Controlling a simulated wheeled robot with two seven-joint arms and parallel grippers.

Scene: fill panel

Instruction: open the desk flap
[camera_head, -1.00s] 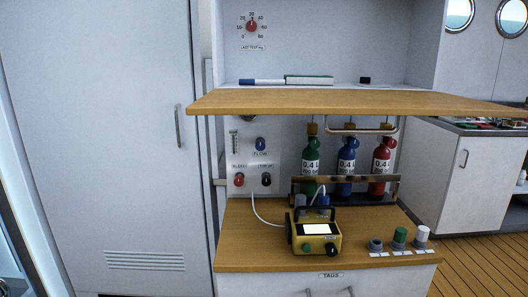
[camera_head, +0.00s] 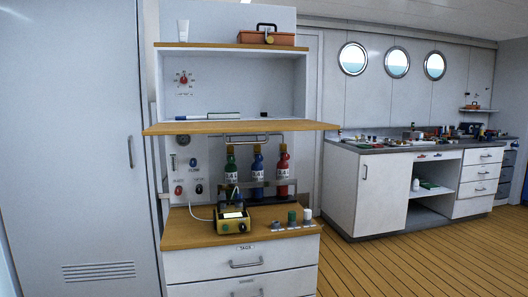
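The desk flap (camera_head: 240,128) is a wooden board on the white cabinet unit. It lies level and juts out above the gas bottles, in front of the open compartment. A metal bar handle (camera_head: 247,138) shows just beneath it. Neither of my grippers shows in the head view, so their state is hidden.
Below the flap, green (camera_head: 231,168), blue (camera_head: 257,172) and red bottles (camera_head: 283,172) stand behind a yellow device (camera_head: 233,220) on the lower wooden top (camera_head: 180,232). Drawers are underneath. A tall white door stands left, a workbench right. Floor (camera_head: 430,260) is clear at front right.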

